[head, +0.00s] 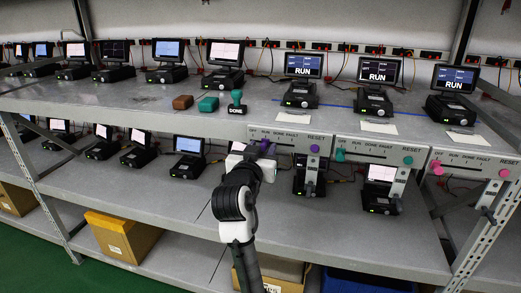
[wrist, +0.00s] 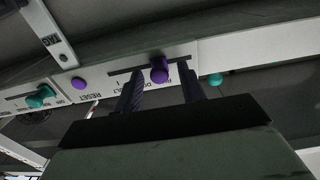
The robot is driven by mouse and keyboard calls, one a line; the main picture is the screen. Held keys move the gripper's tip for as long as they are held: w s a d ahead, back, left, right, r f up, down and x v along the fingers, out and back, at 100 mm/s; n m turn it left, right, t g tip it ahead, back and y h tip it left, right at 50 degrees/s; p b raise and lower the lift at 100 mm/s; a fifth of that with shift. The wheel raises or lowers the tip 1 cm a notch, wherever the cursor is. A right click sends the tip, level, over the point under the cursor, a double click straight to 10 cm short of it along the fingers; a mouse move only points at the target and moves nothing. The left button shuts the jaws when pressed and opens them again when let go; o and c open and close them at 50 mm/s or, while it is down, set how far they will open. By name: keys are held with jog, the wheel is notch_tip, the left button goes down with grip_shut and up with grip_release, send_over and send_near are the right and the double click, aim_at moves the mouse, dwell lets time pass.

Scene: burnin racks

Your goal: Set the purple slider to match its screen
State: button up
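The purple slider (wrist: 159,70) is a round knob on a dark slot in a white panel (head: 290,137). In the wrist view, the panel appears upside down and the knob sits part way along the slot, away from both ends. The exact label it lines up with is hidden. The screen (head: 303,65) above this panel reads RUN. A purple RESET button (head: 315,148) is at the panel's right end; it also shows in the wrist view (wrist: 78,83). My gripper (wrist: 160,92) is open, its fingers pointing at the panel on either side of the knob; contact cannot be told.
Panels with a teal slider (head: 340,155) and a pink slider (head: 437,168) are to the right. A metal tag strip (wrist: 55,35) hangs beside the panel. Devices fill the lower shelf.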

jog(key=b+v, duration=0.5)
jog(key=v, duration=0.9)
jog(key=shift+b, duration=0.3)
jog(key=shift+w+a+r, duration=0.1)
